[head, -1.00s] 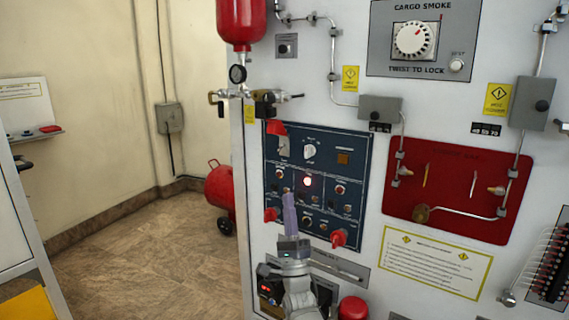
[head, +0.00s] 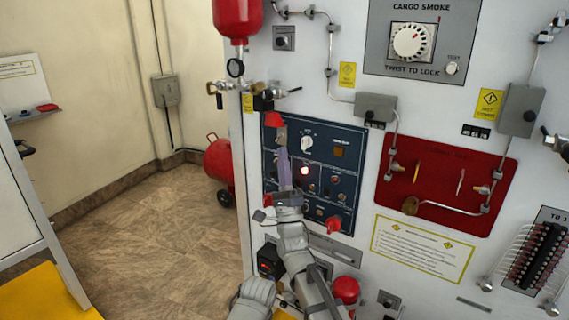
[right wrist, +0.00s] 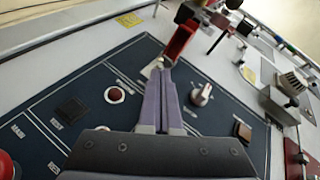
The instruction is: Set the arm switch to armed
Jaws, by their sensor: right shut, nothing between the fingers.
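The blue control panel (head: 345,165) is on the white wall unit. At its upper left is the arm switch, with its red guard (head: 274,119) raised. In the right wrist view the red guard (right wrist: 180,42) stands open, and the small pale switch lever (right wrist: 158,63) shows just beyond the fingertips. My right gripper (head: 282,150) is shut and empty, its purple fingers pointing up at the switch. In the right wrist view the closed fingertips (right wrist: 166,72) are at the lever; I cannot tell whether they touch it. The switch's position is unclear.
A red bottle (head: 238,18) with valve fittings hangs above left. Open floor lies left.

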